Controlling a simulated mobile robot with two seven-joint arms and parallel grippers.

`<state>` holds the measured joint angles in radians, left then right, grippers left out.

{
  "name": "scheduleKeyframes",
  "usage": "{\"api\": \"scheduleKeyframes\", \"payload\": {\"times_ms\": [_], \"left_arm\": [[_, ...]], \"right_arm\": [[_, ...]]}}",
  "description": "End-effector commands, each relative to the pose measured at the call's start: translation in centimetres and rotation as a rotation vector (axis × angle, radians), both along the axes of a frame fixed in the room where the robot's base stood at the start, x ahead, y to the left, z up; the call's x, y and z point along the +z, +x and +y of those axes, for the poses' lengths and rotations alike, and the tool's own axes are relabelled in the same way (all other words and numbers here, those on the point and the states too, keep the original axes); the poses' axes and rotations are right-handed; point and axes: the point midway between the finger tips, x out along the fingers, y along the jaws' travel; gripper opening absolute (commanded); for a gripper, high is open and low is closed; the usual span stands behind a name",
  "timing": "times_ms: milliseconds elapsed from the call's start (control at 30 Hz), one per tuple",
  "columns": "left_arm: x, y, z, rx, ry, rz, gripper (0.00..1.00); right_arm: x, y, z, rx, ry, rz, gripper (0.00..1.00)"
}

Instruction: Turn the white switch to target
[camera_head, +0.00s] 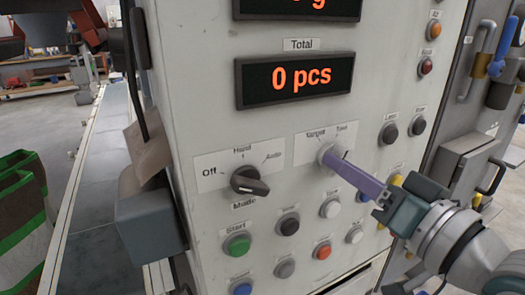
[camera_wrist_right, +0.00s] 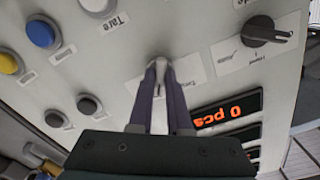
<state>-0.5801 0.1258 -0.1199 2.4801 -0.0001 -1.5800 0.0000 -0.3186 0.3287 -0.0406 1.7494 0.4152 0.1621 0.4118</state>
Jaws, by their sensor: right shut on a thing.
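The white switch (camera_head: 326,151) is a small round knob on the panel, under a label reading "Target" at upper left and a shorter word at upper right. My right gripper (camera_head: 333,160) comes in from the lower right, its purple fingers at the knob. In the right wrist view the two fingers (camera_wrist_right: 160,72) are on either side of the white switch (camera_wrist_right: 158,63) and closed on it. The fingers hide part of the knob, so which way it points is hard to tell. My left gripper is not in view.
A black mode knob (camera_head: 249,181) sits left of the switch. Several push buttons, including a green one (camera_head: 237,245) and a red one (camera_head: 323,250), lie below. A display (camera_head: 295,79) reading "0 pcs" is above. A grey box (camera_head: 148,222) juts out at the panel's left edge.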

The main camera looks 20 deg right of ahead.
Motion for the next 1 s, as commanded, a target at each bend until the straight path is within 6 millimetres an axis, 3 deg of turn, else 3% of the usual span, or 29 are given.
{"api": "scheduleKeyframes", "payload": {"times_ms": [533, 1000], "left_arm": [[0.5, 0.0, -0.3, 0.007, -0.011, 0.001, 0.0], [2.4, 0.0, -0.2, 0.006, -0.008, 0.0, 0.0]], "right_arm": [[0.1, 0.0, 0.0, 0.0, -0.067, -0.005, 0.0], [0.2, 0.0, -0.1, 0.0, -0.448, -0.034, 0.0]]}}
